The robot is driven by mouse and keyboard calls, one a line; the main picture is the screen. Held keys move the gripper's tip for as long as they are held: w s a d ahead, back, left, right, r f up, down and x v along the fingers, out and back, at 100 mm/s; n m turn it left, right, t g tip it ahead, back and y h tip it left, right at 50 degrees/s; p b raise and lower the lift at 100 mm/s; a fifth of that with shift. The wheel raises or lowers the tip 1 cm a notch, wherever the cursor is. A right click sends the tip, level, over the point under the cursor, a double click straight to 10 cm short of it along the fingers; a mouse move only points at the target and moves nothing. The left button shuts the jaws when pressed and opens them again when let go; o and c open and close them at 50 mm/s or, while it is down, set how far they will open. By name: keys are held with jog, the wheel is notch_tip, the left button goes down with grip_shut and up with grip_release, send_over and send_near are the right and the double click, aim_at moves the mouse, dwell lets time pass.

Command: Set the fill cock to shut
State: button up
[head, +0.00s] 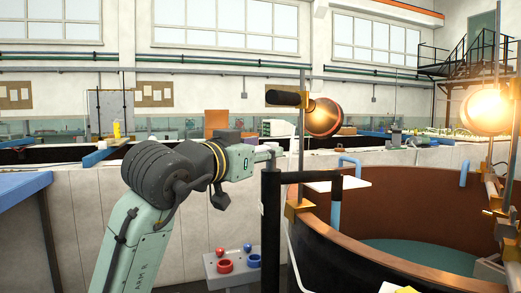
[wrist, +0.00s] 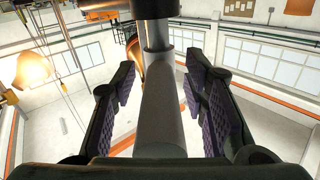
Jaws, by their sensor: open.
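A dark standpipe (head: 270,215) rises in front of the round tank in the head view. My gripper (head: 264,154) is at its top end, where the parts are small and partly hidden by my wrist. In the wrist view a smooth grey bar (wrist: 162,110), which looks like the cock's lever, runs lengthwise between the fingers of my gripper (wrist: 160,70). The fingers stand apart on both sides of the bar, with gaps showing. The cock's marked positions cannot be made out.
A round brown-walled tank (head: 375,240) fills the right side. A panel with red (head: 225,265) and blue (head: 253,260) knobs stands low in front. A blue-topped bench (head: 22,190) is at left.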

jog(key=shift+c, duration=0.5)
grip_shut()
dwell(0.3)
